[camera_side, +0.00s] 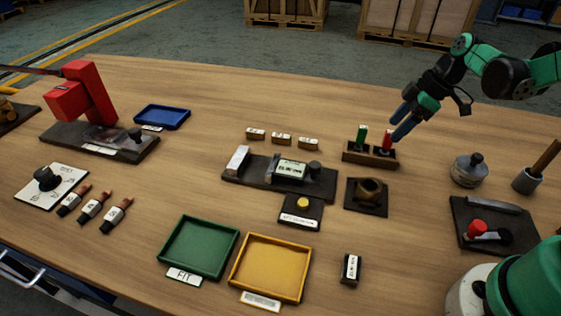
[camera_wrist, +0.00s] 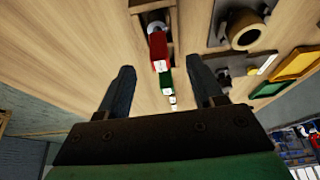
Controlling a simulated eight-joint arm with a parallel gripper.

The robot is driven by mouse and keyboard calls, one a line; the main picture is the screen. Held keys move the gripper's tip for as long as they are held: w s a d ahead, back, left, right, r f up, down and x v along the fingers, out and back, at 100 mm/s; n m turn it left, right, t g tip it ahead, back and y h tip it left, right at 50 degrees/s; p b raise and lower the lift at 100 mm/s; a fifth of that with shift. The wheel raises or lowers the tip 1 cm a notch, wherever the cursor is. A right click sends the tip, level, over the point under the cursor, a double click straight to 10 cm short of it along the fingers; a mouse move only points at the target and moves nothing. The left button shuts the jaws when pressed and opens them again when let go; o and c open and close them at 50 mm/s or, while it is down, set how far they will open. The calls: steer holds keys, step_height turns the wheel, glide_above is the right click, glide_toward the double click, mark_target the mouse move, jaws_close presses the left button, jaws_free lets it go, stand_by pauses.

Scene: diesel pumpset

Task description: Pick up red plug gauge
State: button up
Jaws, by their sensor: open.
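The red plug gauge (camera_side: 386,140) stands upright in a small brown block (camera_side: 358,154) at the right of the table's middle. A green plug gauge (camera_side: 361,138) stands beside it on the left, in the same block. My gripper (camera_side: 399,120) is above and at the right of the red gauge, tilted down towards it. In the wrist view the red gauge (camera_wrist: 158,49) and the green gauge (camera_wrist: 166,81) show between and beyond the open fingers of my gripper (camera_wrist: 163,78). The fingers look empty. The side view does not show clearly how far they are from the red gauge.
A dark plate with a round metal ring (camera_side: 370,190) lies in front of the block. A fixture (camera_side: 280,176) stands at its left. A round metal pot (camera_side: 468,169) stands at its right. Green (camera_side: 165,259) and yellow (camera_side: 302,298) trays lie in front. Bare table lies behind the block.

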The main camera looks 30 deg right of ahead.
mark_target(383, 147)
steer(key=shift+x, duration=2.3)
jaws_close()
